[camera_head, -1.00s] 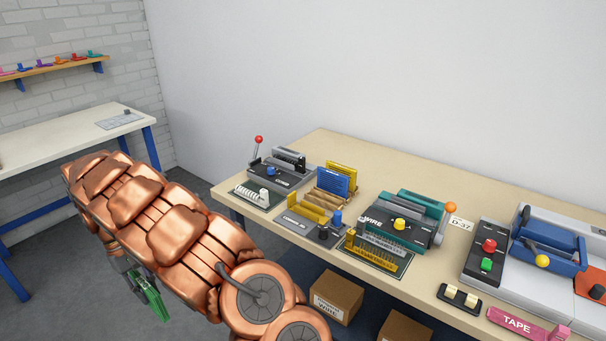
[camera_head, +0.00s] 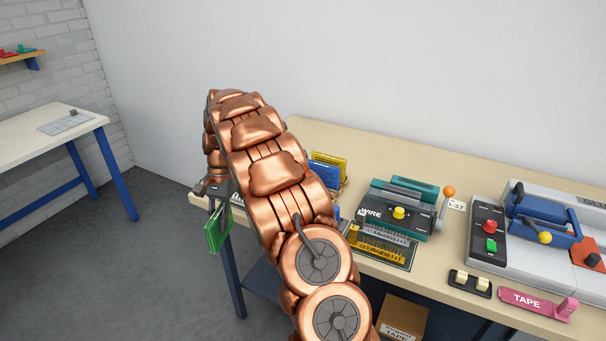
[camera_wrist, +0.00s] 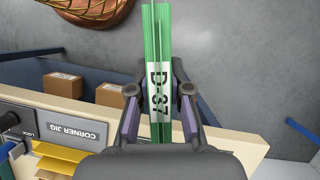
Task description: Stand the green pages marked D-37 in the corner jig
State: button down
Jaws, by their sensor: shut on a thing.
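The green pages (camera_head: 217,232) hang below my gripper (camera_head: 216,200) at the left end of the bench, outside its edge. In the wrist view my gripper (camera_wrist: 160,92) is shut on the green pages (camera_wrist: 155,35), with their white D-37 label between the fingers. The pages lie lengthwise away from the wrist camera. In the head view my arm hides most of the jig.
The teal wire machine (camera_head: 400,208) stands on the bench (camera_head: 340,138), right of my arm. A blue and grey machine (camera_head: 545,220) and pink tape holder (camera_head: 530,302) are farther right. Cardboard boxes (camera_wrist: 63,88) sit below the bench.

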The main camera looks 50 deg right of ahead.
jog(key=s+d+r+m+t+h, duration=0.1)
jog(key=s+d+r+m+t, duration=0.15)
jog(key=d+m, duration=0.5)
jog(key=s+d+r+m+t+h, duration=0.1)
jog(key=s+d+r+m+t, duration=0.15)
jog(key=d+m, duration=0.45)
jog(key=s+d+r+m+t+h, duration=0.1)
jog(key=s+d+r+m+t, duration=0.15)
jog(key=d+m, duration=0.5)
jog(key=shift+n+g, duration=0.45)
jog(key=shift+n, duration=0.15)
jog(key=shift+s+d+f+b, duration=0.1)
jog(key=shift+d+f+b, duration=0.15)
jog(key=shift+f+b, duration=0.65)
jog(key=shift+s+d+f+b, duration=0.15)
jog(key=shift+d+f+b, duration=0.15)
jog(key=shift+f+b, duration=0.65)
jog(key=shift+s+d+f+b, duration=0.1)
jog(key=shift+d+f+b, duration=0.15)
jog(key=shift+f+b, duration=0.65)
jog(key=shift+f+p, duration=0.3)
jog(key=shift+p, duration=1.25)
jog(key=shift+f, duration=0.55)
jog(key=c, duration=1.4)
grip_release()
jog(key=shift+o, duration=0.2)
jog(key=shift+r, duration=0.1)
